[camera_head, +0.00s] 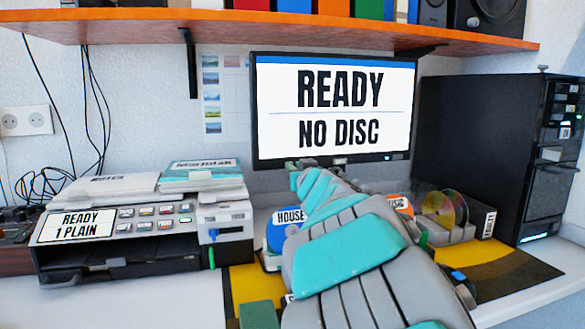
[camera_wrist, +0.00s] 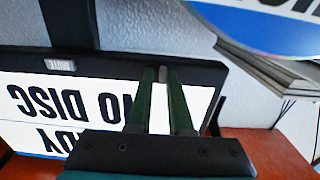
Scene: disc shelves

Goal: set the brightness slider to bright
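The monitor (camera_head: 335,65) stands at the back; its screen reads READY and NO DISC. It appears upside down in the wrist view (camera_wrist: 30,125). A small grey knob (camera_wrist: 162,74), perhaps the brightness slider, sits on its black bezel; no label for it is readable. My gripper (camera_wrist: 161,78) has its two green fingers on either side of this knob, close to it. I cannot tell whether they touch it. In the head view my gripper (camera_head: 303,164) is at the monitor's lower edge, largely hidden by my arm.
A MUTE button (camera_wrist: 59,65) is on the same bezel. A blue HOUSE disc (camera_head: 290,217) and an orange MUSIC disc (camera_head: 398,204) stand below the monitor. A printer (camera_head: 120,225) is at left, a black tower (camera_head: 480,150) at right, and an orange shelf (camera_head: 290,28) above.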

